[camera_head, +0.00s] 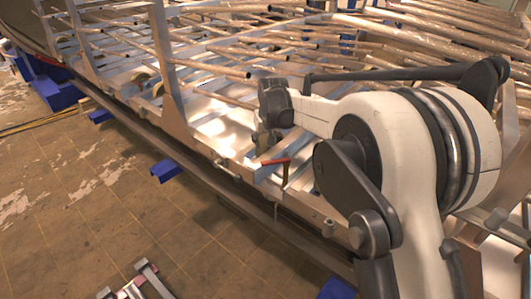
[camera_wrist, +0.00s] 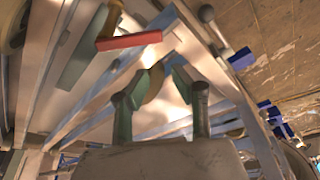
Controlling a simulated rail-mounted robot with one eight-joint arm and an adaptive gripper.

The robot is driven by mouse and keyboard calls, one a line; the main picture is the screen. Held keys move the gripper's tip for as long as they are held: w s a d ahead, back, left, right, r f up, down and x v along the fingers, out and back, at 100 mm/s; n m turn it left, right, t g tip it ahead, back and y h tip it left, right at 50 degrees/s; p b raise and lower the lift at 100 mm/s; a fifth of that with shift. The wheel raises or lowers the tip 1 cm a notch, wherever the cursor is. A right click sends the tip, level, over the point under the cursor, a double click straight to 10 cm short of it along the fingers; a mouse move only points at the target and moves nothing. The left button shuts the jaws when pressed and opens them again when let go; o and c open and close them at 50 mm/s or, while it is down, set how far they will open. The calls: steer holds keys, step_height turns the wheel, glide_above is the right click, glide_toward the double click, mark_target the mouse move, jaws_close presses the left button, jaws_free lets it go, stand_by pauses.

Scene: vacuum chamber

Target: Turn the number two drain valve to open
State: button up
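A red valve handle (camera_wrist: 128,41) lies across the upper left of the wrist view, with a brownish stem (camera_wrist: 112,16) beside it. It also shows in the head view (camera_head: 275,161) at the edge of the metal frame, above a brass-coloured stem (camera_head: 285,176). I cannot read a number on it. My gripper (camera_wrist: 161,76) has its two fingers spread apart, with no handle between them. The red handle is apart from the fingers, up and left of them in the wrist view. In the head view my gripper (camera_head: 265,140) is partly hidden, just left of the handle.
Metal frame beams (camera_head: 172,100) and long pipes (camera_head: 205,65) lie around and behind my gripper. A lower rail (camera_head: 245,205) runs along the frame's front. Blue blocks (camera_head: 165,170) sit below it. The tiled floor (camera_head: 110,220) at the left is mostly clear.

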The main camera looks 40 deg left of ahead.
mark_target(276, 161)
steer(key=shift+w+a+r+p, duration=0.15)
steer(key=shift+w+a+r, duration=0.15)
steer(key=shift+w+a, duration=0.25)
steer(key=shift+w+a+r+p, duration=0.15)
steer(key=shift+w+a+r, duration=0.1)
steer(key=shift+w+a, duration=0.2)
jaws_close()
steer(key=x, duration=0.3)
steer(key=b+x, duration=0.1)
steer(key=x, duration=0.2)
steer(key=w+b+x, duration=0.1)
steer(key=x, duration=0.3)
steer(key=shift+s+d+b, duration=0.25)
steer(key=shift+s+d, duration=0.35)
steer(key=shift+d, duration=0.25)
steer(key=shift+s+d+b, duration=0.2)
steer(key=shift+s+d, duration=0.35)
steer(key=shift+d, duration=0.25)
